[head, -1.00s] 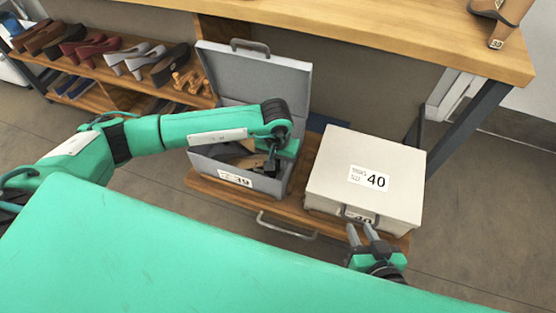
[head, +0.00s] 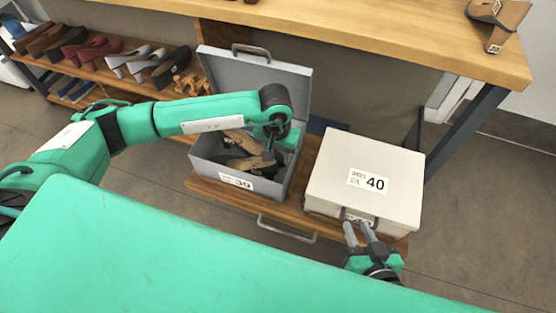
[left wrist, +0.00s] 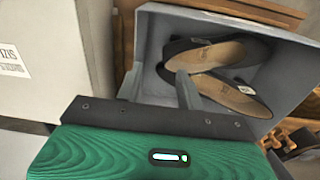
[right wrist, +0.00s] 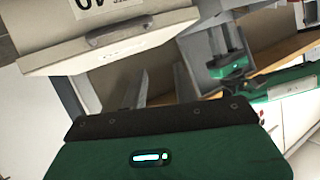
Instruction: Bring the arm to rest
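My left gripper (head: 268,150) is over the open grey box (head: 197,155) labelled 39. Its fingers (left wrist: 160,88) are apart with nothing between them in the left wrist view. A pair of dark shoes with tan insoles (left wrist: 222,75) lies in that box; in the head view the shoes (head: 240,140) are partly hidden by my left arm. My right gripper (head: 360,233) is in front of the closed pale box (head: 335,165) labelled 40, near its front handle. Its fingers (right wrist: 160,88) are apart and empty in the right wrist view. I cannot tell whether they touch the box.
Both boxes stand on a low wooden shelf (head: 230,202) with a metal handle (head: 287,229). Several shoes (head: 85,50) line a rack at left. The floor (head: 480,190) at right is clear.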

